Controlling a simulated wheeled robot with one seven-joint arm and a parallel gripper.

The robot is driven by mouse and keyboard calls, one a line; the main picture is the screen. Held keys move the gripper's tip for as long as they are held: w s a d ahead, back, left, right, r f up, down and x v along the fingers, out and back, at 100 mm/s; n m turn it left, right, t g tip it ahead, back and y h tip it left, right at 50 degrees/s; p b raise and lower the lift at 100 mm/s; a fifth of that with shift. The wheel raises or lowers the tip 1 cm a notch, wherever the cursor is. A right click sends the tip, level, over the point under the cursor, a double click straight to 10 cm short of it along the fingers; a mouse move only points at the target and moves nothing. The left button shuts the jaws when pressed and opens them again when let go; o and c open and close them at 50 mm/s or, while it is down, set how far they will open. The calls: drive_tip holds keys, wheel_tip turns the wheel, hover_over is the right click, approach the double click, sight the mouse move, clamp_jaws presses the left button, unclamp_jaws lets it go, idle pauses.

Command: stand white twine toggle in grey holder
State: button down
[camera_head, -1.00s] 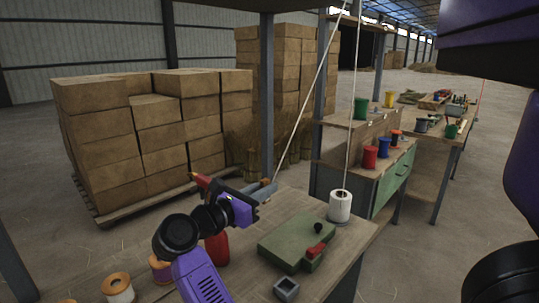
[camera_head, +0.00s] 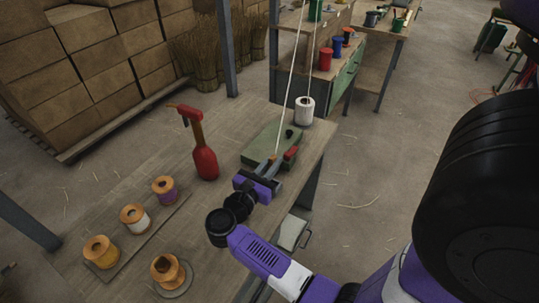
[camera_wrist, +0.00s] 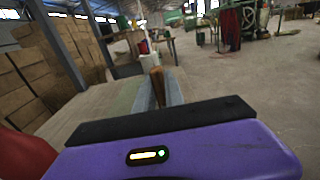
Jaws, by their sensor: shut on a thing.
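My gripper (camera_head: 267,172) is shut on the wooden toggle (camera_wrist: 157,84), which shows as a brown peg between the two grey fingers in the wrist view. A white twine (camera_head: 285,105) runs from above down to the toggle at the fingertips. In the head view my gripper hangs over the bench beside the near edge of the green board (camera_head: 262,148). The grey holder is not clearly visible now; my gripper and arm may cover it.
A white twine spool (camera_head: 304,110) stands behind the green board, and a red-handled part (camera_head: 291,153) is on the board. Several spools, one orange and white (camera_head: 134,218), are at the bench's near left. Bare bench lies between.

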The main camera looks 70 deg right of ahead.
drive_tip(key=shift+f+b, duration=1.55)
drive_tip(key=shift+f, duration=1.05)
drive_tip(key=shift+f+b, duration=1.5)
drive_tip(key=shift+b, duration=0.35)
drive_tip(key=c, duration=1.3)
unclamp_jaws()
drive_tip(key=shift+c, duration=0.2)
drive_tip(key=shift+a, duration=0.1)
drive_tip(key=b+v, duration=0.1)
drive_tip(key=v, duration=0.6)
drive_tip(key=shift+w+a+b, duration=0.15)
drive_tip(key=shift+a+b, duration=0.15)
drive_tip(key=shift+b, duration=0.05)
